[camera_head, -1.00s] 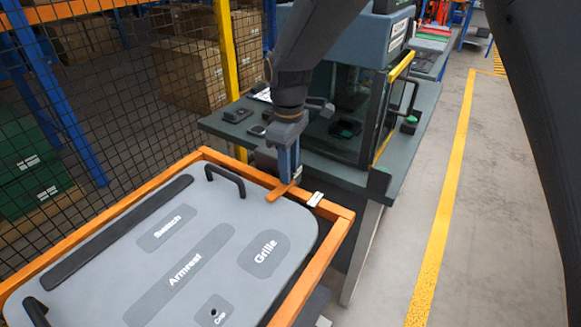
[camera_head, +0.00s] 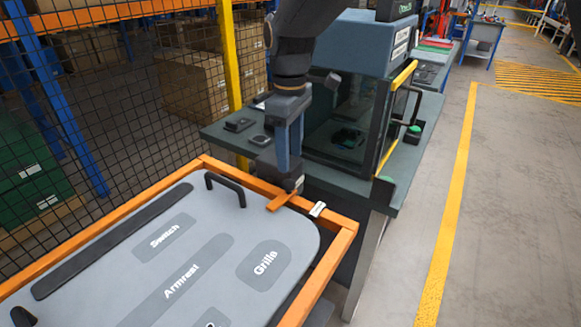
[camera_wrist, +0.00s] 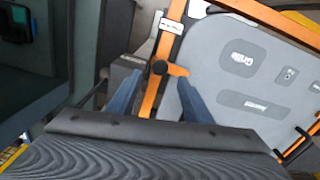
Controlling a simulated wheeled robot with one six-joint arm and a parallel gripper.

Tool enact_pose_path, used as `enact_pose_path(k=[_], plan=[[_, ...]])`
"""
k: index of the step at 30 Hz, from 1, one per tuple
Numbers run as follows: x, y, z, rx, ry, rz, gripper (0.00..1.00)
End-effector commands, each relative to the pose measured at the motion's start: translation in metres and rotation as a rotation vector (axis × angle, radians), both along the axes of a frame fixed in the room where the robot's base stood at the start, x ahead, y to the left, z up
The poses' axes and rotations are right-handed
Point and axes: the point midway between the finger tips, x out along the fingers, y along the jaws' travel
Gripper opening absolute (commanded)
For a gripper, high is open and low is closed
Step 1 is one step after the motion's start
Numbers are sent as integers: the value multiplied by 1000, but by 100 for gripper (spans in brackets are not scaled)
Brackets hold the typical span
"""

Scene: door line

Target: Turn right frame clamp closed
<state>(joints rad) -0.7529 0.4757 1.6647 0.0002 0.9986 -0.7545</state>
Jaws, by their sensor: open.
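The orange frame clamp (camera_head: 284,199) sits on the far rail of the orange frame (camera_head: 335,219), beside a small white label. In the wrist view, the clamp's short orange tab (camera_wrist: 177,70) runs from a black round pivot knob (camera_wrist: 160,67) toward the grey panel (camera_wrist: 225,75). Its end is at or over the panel's edge; I cannot tell if it touches. My gripper (camera_head: 290,165) points down just above the clamp. Its two blue fingers are apart and empty, and in the wrist view my gripper (camera_wrist: 158,92) has the clamp ahead between the fingertips.
A bench with a windowed machine (camera_head: 350,110) stands just behind the frame. A wire mesh fence (camera_head: 120,100) is at left. Open floor (camera_head: 510,210) lies at right.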

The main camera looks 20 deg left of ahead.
Motion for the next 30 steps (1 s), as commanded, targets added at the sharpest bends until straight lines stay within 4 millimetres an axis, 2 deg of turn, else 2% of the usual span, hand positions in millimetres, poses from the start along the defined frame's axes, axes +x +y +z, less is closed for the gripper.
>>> enact_pose_path(k=[11, 14, 19, 24, 30], plan=[[-1, 0, 7, -1, 1, 0, 44], [-4, 3, 5, 20, -3, -12, 27], [-24, 25, -3, 172, -29, -116, 0], [-37, 39, -6, 302, -57, -232, 0], [-38, 46, -15, 330, -62, -262, 0]])
